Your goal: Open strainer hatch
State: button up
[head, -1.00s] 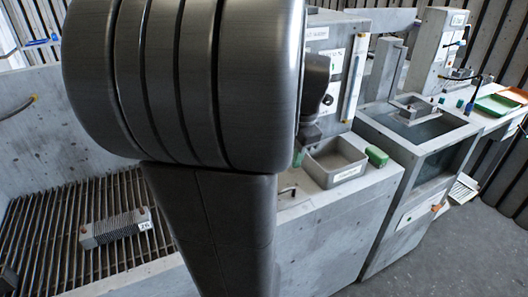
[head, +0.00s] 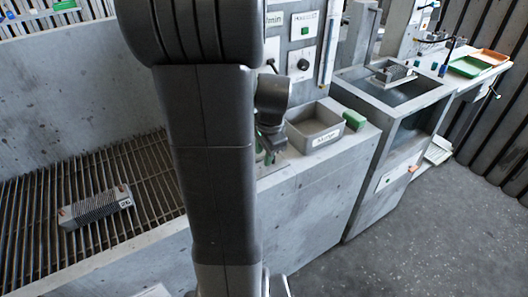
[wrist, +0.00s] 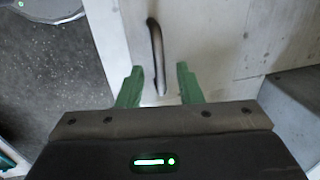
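A curved dark metal handle (wrist: 156,55) stands on a pale panel, which I take to be the strainer hatch (wrist: 200,50), in the wrist view. A seam runs across the panel near the handle. My gripper (wrist: 155,80) is open, with its green fingers on either side of the handle's near end. I cannot tell how far the fingertips are above the panel. In the head view my gripper (head: 267,152) is over the counter beside the grey bin, partly hidden by my arm. The handle is not clear there.
A grey bin (head: 314,131) and a green block (head: 354,119) stand on the counter to the right. A finned block (head: 95,207) lies on the slatted grate at left. A tank (head: 390,95) stands further right. The floor (head: 430,230) in front is clear.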

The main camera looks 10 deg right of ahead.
grip_shut()
jog(key=shift+r, duration=0.1)
